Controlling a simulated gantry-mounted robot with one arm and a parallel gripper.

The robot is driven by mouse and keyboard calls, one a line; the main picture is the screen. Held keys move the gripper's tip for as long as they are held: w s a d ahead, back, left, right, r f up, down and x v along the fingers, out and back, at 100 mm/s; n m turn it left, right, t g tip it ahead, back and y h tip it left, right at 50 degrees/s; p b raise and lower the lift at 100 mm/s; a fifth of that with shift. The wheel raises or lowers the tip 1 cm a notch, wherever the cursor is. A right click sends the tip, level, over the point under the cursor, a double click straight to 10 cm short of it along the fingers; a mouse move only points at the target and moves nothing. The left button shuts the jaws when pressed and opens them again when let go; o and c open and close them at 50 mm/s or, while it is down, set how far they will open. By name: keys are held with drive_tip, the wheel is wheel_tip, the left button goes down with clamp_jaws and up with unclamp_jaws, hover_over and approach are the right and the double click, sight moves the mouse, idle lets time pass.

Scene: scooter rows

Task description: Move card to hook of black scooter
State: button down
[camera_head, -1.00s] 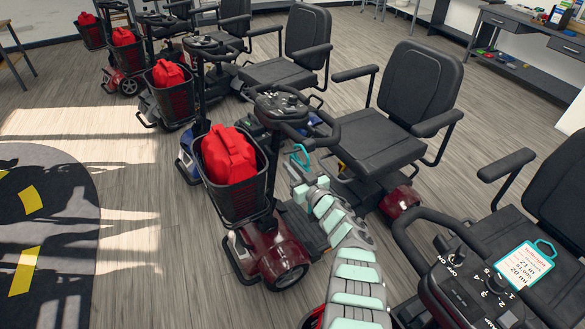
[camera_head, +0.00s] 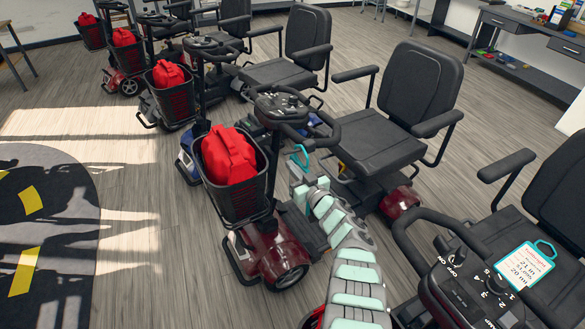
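A white card (camera_head: 523,266) with a teal border and handle loop shows at the right, face up over the controls and seat of the nearest scooter (camera_head: 470,293). Its text is partly readable. My gripper (camera_head: 301,172), at the end of my grey and mint arm, is beside the tiller of the dark red scooter (camera_head: 272,255). A teal loop (camera_head: 301,156), like the card's handle, shows at my gripper's end; whether it is held is unclear. The fingers are too small to read. I cannot make out a hook or tell which scooter is the black one.
More scooters with black baskets and red bags (camera_head: 168,75) stand in a row to the upper left. Seats with armrests (camera_head: 376,142) crowd the right side of my arm. A grey desk (camera_head: 525,50) stands at the back right.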

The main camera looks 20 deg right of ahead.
drive_tip(key=c, duration=2.2)
unclamp_jaws()
drive_tip(key=c, duration=1.5)
unclamp_jaws()
drive_tip(key=s+p, duration=0.2)
drive_tip(key=p, duration=0.1)
drive_tip(key=s+d+p, duration=0.1)
drive_tip(key=s+p, duration=0.1)
drive_tip(key=s, duration=0.1)
drive_tip(key=s+p, duration=0.2)
drive_tip(key=p, duration=0.1)
drive_tip(key=shift+s+d+p, duration=0.15)
drive_tip(key=shift+s+p, duration=0.05)
drive_tip(key=shift+p, duration=0.15)
